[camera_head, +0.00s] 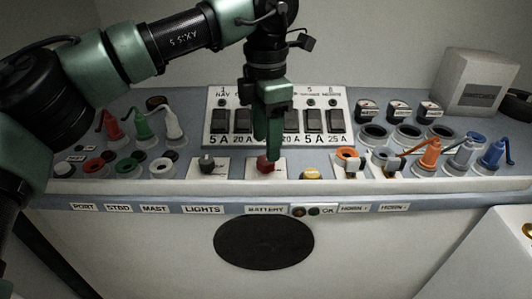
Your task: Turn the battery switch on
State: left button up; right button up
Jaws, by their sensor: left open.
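The battery switch is a red knob (264,166) on a small white plate, above the BATTERY label (266,210) on the panel's front edge. My left gripper (273,155) points down with its green fingers right at the red knob. The fingers hide part of the knob, and I cannot tell whether they touch it. The jaws are open. The knob's exact angle is hard to read. My right gripper is not in view.
A black knob (207,163) sits left of the red one and a yellow button (312,174) to its right. The breaker panel (222,104) stands close behind my gripper. Coloured plugs and sockets fill both sides. A grey box (480,82) stands at back right.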

pick_arm(q)
jog(key=shift+r, duration=1.85)
